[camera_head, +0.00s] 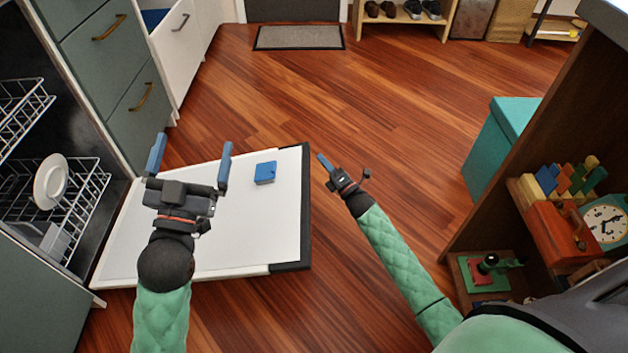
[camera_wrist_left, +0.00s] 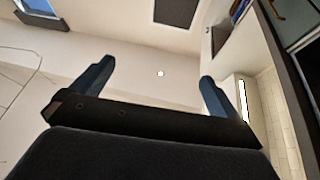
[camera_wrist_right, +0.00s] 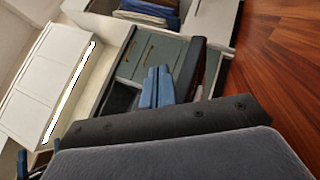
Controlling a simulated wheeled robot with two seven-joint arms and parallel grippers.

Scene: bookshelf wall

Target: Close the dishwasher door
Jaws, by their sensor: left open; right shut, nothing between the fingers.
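The dishwasher door (camera_head: 228,247) is folded down flat, its white inner face up, with dark trim along its outer edge. A small blue box-shaped part (camera_head: 265,173) sits on that face. The dishwasher's racks (camera_head: 78,203) are inside the dark opening at left, and a white plate (camera_head: 50,181) stands in the lower one. My left gripper (camera_head: 190,162) is open and empty above the door; its spread fingers also show in the left wrist view (camera_wrist_left: 155,85). My right gripper (camera_head: 322,160) is shut and empty, just right of the door's outer edge; it also shows in the right wrist view (camera_wrist_right: 157,87).
Green drawers (camera_head: 118,75) with brass handles stand beyond the dishwasher, beside a partly open white drawer (camera_head: 172,40). A wooden shelf (camera_head: 560,110) with toys and a teal box (camera_head: 495,145) stand at right. The wooden floor (camera_head: 390,110) between is clear.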

